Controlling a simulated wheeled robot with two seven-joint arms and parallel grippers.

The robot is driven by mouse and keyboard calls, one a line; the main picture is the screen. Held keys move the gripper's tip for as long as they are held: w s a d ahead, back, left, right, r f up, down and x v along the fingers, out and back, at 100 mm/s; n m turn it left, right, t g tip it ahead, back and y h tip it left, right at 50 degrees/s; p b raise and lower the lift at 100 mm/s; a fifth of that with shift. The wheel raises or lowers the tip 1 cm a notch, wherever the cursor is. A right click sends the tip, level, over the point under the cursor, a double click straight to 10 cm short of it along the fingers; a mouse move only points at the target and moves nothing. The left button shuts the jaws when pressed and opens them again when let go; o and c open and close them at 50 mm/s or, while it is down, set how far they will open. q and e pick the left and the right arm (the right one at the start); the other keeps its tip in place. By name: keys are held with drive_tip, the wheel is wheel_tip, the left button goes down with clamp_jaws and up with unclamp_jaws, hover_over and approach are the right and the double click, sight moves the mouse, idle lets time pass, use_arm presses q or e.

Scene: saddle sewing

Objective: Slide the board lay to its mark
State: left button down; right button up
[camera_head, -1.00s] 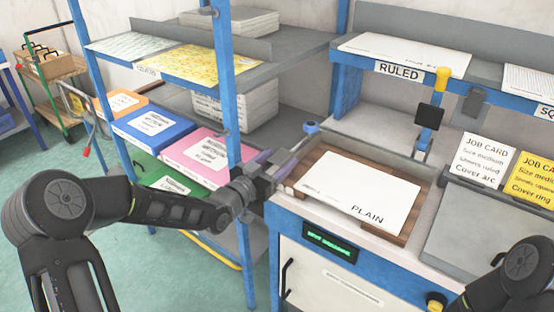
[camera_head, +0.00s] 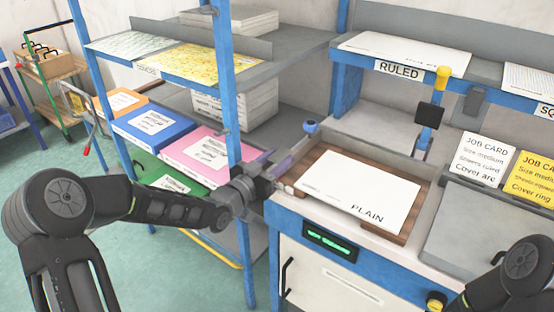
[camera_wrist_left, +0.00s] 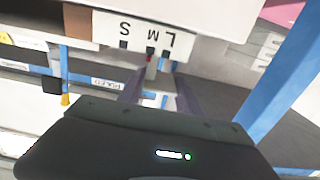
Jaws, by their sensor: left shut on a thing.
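The tray of the board (camera_head: 418,232) has a brown wooden floor and holds a white sheet marked PLAIN (camera_head: 362,190). My left gripper (camera_head: 282,168) is at the tray's left edge. In the left wrist view its two fingers (camera_wrist_left: 160,98) are closed around a slim grey post, which I take to be the lay's handle (camera_wrist_left: 152,70). A white scale (camera_wrist_left: 182,22) shows S, M and L upside down. A small red pointer (camera_wrist_left: 149,58) stands under the M mark. The lay's body is mostly hidden. My right arm shows at the lower right; its gripper is out of view.
A blue shelf post (camera_head: 236,130) stands close to the left of my left gripper. A blue-knobbed lever (camera_head: 311,127) rises behind the tray's left corner. A green display (camera_head: 330,240) is on the bench front.

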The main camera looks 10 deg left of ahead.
use_arm(q)
drive_tip(key=shift+s+d+f+b, duration=0.15)
drive_tip(key=shift+d+b, duration=0.3)
drive_tip(key=shift+b, duration=0.05)
drive_tip(key=shift+s+d+f+b, duration=0.1)
drive_tip(key=shift+s+d+b, duration=0.05)
drive_tip(key=shift+d+b, duration=0.35)
drive_tip(key=shift+s+d+r, duration=0.1)
drive_tip(key=shift+s+d, duration=0.05)
drive_tip(key=shift+d, duration=0.1)
drive_tip(key=shift+r, duration=0.1)
drive_tip(key=c, duration=0.8)
unclamp_jaws()
drive_tip(key=shift+s+a, duration=0.1)
drive_tip(key=v, duration=0.7)
drive_tip(key=shift+s+b, duration=0.3)
drive_tip(key=shift+b, duration=0.05)
